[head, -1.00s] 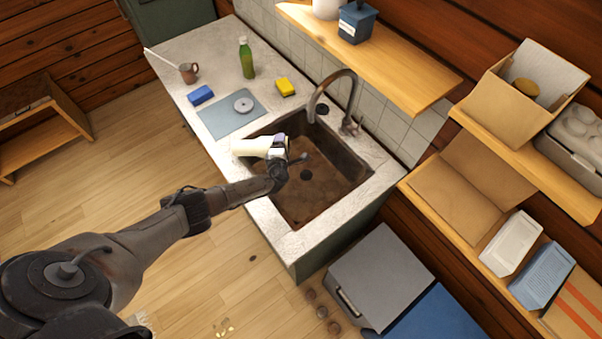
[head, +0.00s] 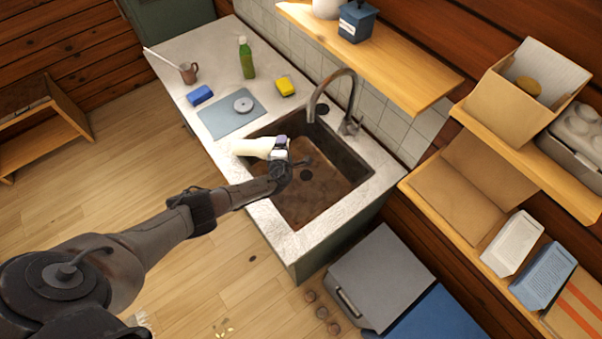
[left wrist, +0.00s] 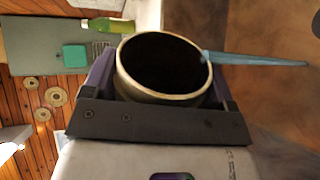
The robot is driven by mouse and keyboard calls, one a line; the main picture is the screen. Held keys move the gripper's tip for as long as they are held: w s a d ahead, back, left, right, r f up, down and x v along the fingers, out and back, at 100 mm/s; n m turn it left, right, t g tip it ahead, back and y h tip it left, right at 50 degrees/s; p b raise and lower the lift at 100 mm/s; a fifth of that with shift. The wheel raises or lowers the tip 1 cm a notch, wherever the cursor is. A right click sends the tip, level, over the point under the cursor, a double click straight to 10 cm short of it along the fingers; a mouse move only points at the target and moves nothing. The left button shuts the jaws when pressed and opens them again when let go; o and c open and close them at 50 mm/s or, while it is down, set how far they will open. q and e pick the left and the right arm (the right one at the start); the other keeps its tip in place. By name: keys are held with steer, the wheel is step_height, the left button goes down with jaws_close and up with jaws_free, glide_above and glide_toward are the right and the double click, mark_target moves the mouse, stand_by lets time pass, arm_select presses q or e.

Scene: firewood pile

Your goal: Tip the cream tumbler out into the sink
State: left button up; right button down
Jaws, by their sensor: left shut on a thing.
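The cream tumbler (head: 252,148) lies nearly on its side over the left edge of the sink (head: 345,205) in the head view. My left gripper (head: 281,146) is shut on it, at the tumbler's right end. In the left wrist view the tumbler (left wrist: 122,78) shows its round mouth with a dark inside, between the fingers of my left gripper (left wrist: 163,85). A thin blue stick (left wrist: 265,60) reaches right from the rim; I cannot tell whether it is still partly inside. My right gripper is not in view.
The faucet (head: 335,85) arches over the sink's back edge. A shelf (head: 385,60) hangs above.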

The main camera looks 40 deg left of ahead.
arm_select(q)
steer(key=shift+w+r, duration=0.1)
steer(key=shift+r, duration=0.05)
steer(key=shift+d+m+p, duration=0.15)
steer(key=shift+m+p, duration=0.25)
stand_by(0.4)
